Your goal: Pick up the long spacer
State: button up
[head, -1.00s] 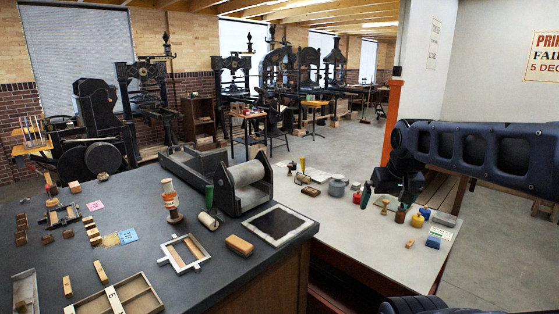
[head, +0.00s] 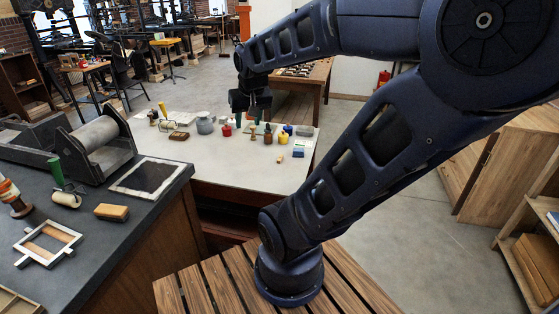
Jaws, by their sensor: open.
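I cannot make out a long spacer for certain in the head view. A small light wooden piece (head: 280,158) lies on the pale tabletop, and a thicker wooden block (head: 112,212) lies on the dark counter; I cannot tell whether either is the spacer. My gripper (head: 250,112) is seen small and dark above the back of the pale table, pointing down. It is open, with nothing seen between its fingers. It partly hides what stands behind it.
The pale table (head: 225,172) holds a grey pot (head: 205,122), a red jar (head: 226,130), a yellow pot (head: 283,138) and several bottles. The dark counter (head: 95,245) carries a roller press (head: 98,140), an inked slab (head: 148,178) and a white frame (head: 47,243). Open floor lies right.

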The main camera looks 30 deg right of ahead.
jog(key=w+d+f+m, duration=0.2)
jog(key=w+d+f, duration=0.3)
jog(key=w, duration=0.3)
jog(key=m+h, duration=0.4)
jog(key=m, duration=0.1)
send_over(280, 158)
jog(key=s+a, duration=0.4)
notch_tip(280, 158, down, 25)
jog(key=shift+x, duration=4.3)
jog(key=shift+c, duration=0.2)
grip_shut()
